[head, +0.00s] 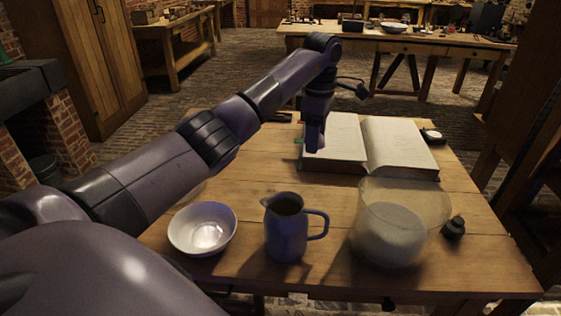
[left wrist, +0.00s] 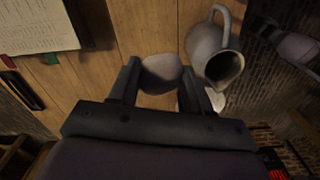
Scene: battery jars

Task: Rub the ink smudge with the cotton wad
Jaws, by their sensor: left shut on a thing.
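My left gripper (head: 314,148) hangs pointing down by the left edge of the open book. In the left wrist view its two fingers (left wrist: 167,88) are closed on a pale, rounded cotton wad (left wrist: 162,71). The wad is hidden behind the gripper in the head view. The open book (head: 402,146) lies on the far part of the table, and its page also shows in the left wrist view (left wrist: 38,25). I cannot make out the ink smudge in either view. My right gripper is not in view.
On the near part of the wooden table (head: 215,168) stand a white bowl (head: 203,229), a grey-blue jug (head: 287,228), a glass jar with white contents (head: 391,233) and a small black object (head: 454,227). A round, white-topped item (head: 432,136) sits right of the book.

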